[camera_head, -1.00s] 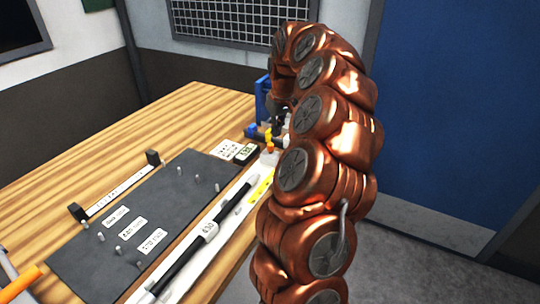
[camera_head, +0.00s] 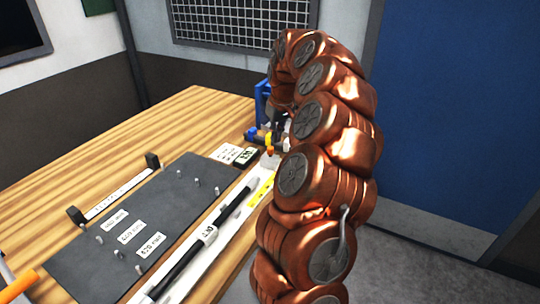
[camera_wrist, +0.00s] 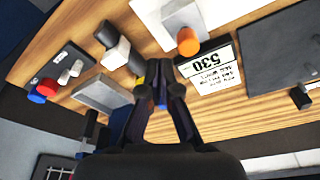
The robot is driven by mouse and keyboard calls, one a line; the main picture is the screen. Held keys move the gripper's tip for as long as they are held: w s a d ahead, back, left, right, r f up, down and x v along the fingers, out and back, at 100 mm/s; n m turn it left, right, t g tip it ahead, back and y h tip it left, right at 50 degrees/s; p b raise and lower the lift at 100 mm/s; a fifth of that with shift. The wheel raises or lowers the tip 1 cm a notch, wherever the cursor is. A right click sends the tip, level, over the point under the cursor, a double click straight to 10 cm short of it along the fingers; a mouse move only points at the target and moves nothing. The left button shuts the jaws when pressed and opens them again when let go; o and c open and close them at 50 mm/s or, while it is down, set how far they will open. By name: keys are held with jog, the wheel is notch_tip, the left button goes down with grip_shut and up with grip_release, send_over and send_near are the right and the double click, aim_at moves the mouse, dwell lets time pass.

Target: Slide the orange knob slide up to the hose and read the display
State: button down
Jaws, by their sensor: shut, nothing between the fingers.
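The orange knob (camera_head: 270,151) stands on a pale slide at the far end of the long white rail (camera_head: 222,262). In the wrist view the knob (camera_wrist: 188,41) shows on a white plate. The black hose (camera_head: 187,258), with a white tag, lies along the rail on the near side of the knob. The small dark display (camera_head: 245,157) sits left of the knob. The wrist view shows its digits (camera_wrist: 207,67) upside down; they look like 530. My gripper (camera_wrist: 161,72) is shut and empty, just beside the knob and display, apart from the knob. My arm hides much of it in the head view.
A dark board (camera_head: 135,225) with several pegs and white labels lies left of the rail. A blue fixture (camera_head: 262,105) stands behind the knob. In the wrist view, a block with red and blue buttons (camera_wrist: 42,90) is at left. Bare wood lies at the back left.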

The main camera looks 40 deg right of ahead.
aim_at(270, 156)
jog(key=shift+f, duration=0.2)
dwell(0.5)
jog(key=shift+f+b, duration=1.2)
jog(key=shift+f, duration=0.35)
jog(key=shift+s+a+b, duration=0.35)
jog(key=shift+a+b, duration=0.4)
jog(key=shift+a, duration=0.5)
jog(key=shift+s+a+b, duration=0.4)
jog(key=shift+a+b, duration=0.4)
jog(key=shift+a, duration=0.45)
jog(key=shift+s+a+b, duration=0.35)
jog(key=shift+a+b, duration=0.4)
jog(key=shift+a, duration=0.5)
jog(key=shift+a+f, duration=0.15)
jog(key=shift+a, duration=0.05)
dwell(1.0)
jog(key=shift+d+r, duration=0.15)
jog(key=shift+r, duration=0.05)
dwell(0.5)
